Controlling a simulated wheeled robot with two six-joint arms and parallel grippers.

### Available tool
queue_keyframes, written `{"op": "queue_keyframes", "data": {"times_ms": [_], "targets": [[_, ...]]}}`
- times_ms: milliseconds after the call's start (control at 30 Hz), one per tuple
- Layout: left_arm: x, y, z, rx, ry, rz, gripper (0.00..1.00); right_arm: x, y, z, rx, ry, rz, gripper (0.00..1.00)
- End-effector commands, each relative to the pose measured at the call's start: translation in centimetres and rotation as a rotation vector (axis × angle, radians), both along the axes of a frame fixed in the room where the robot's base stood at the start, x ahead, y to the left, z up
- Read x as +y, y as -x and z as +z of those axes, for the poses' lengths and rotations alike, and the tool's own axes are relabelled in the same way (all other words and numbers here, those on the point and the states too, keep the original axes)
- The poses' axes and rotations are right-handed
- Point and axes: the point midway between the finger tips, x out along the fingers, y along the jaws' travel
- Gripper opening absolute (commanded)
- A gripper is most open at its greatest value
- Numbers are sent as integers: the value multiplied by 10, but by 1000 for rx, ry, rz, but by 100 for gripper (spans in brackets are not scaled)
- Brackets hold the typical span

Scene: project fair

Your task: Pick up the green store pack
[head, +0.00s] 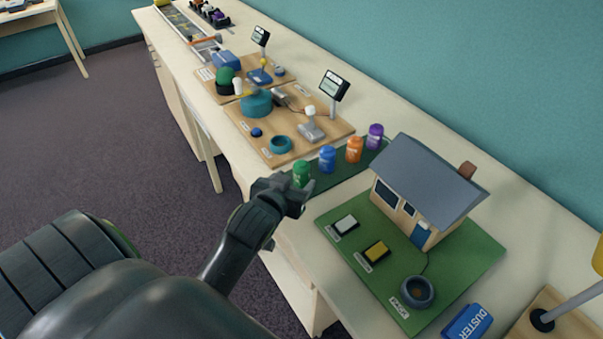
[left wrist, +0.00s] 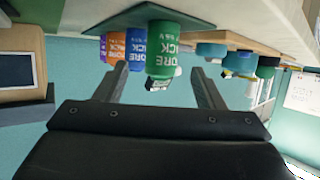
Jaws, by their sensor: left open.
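The green store pack (head: 301,172) is a small green can standing at the near left end of a dark green mat (head: 334,178) in the head view. In the left wrist view, where the scene looks upside down, the green store pack (left wrist: 163,48) shows large, with white lettering, ahead of and between my fingers. My left gripper (head: 300,192) is open, just in front of the pack; in the left wrist view the left gripper (left wrist: 155,88) has empty space between its fingers. I cannot tell whether the fingers reach around the pack. My right gripper is not in view.
Blue (head: 327,158), orange (head: 354,149) and purple (head: 375,136) packs stand in a row behind the green one. A model house (head: 423,190) on a green board (head: 470,260) is to the right. A wooden board (head: 335,130) with parts lies beyond. A duster (head: 467,322) is at the lower right.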

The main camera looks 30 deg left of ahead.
Motion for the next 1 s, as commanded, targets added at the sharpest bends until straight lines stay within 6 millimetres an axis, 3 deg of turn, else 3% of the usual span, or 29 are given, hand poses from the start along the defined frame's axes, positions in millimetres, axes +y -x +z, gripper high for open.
{"op": "queue_keyframes", "data": {"times_ms": [267,633,967,1000], "targets": [[4,-15,-6,1,-1,0,63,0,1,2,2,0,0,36],[14,-54,-20,0,0,0,63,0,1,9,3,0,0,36],[15,-58,-23,0,0,0,63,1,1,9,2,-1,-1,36],[15,-58,-23,0,0,0,59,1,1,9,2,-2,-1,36]]}}
